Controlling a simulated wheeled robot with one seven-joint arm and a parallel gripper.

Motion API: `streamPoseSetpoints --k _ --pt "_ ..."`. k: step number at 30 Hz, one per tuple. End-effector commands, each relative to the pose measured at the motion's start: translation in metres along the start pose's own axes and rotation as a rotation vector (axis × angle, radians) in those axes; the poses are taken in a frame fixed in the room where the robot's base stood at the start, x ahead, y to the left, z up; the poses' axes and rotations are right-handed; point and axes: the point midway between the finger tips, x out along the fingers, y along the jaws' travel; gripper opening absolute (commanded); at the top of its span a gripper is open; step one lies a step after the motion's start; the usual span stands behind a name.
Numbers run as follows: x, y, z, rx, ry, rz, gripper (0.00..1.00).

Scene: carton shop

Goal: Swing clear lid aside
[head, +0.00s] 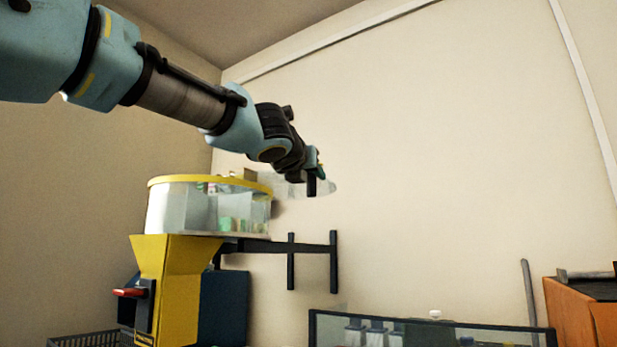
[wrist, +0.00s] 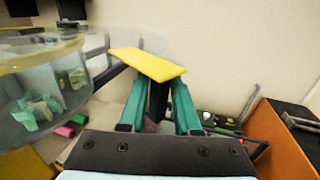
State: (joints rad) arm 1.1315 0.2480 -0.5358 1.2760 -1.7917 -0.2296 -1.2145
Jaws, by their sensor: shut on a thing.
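The clear lid (head: 328,187) is a thin see-through sheet. In the head view it sticks out to the right past the rim of the clear round drum (head: 170,208), under my gripper (head: 318,172). In the wrist view the faint lid (wrist: 120,42) reaches from over the drum (wrist: 30,125) to the fingers. There my gripper (wrist: 158,98) has its teal fingers shut on a dark upright handle (wrist: 158,104), with a yellow bar (wrist: 147,64) just beyond. Part of the drum's top looks uncovered, but its far side is hard to make out. Pale and green pieces lie inside the drum.
A yellow hopper (head: 178,275) stands below the drum, with a dark rail (head: 270,246) running right from it. A glass-fronted case (head: 430,330) is at the bottom and an orange cabinet (head: 580,310) at the lower right. The wall area to the right is clear.

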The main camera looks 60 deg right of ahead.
Motion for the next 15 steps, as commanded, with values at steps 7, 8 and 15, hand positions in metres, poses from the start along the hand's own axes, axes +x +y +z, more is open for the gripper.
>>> streamPoseSetpoints --k 7,8,15 --pt "-0.0004 -0.0031 -0.0008 -0.001 0.001 -0.006 0.35" --pt "-0.0004 -0.0031 -0.0008 -0.001 0.001 -0.006 0.38" --pt "-0.0003 -0.0018 -0.0005 -0.001 0.001 -0.004 0.53"
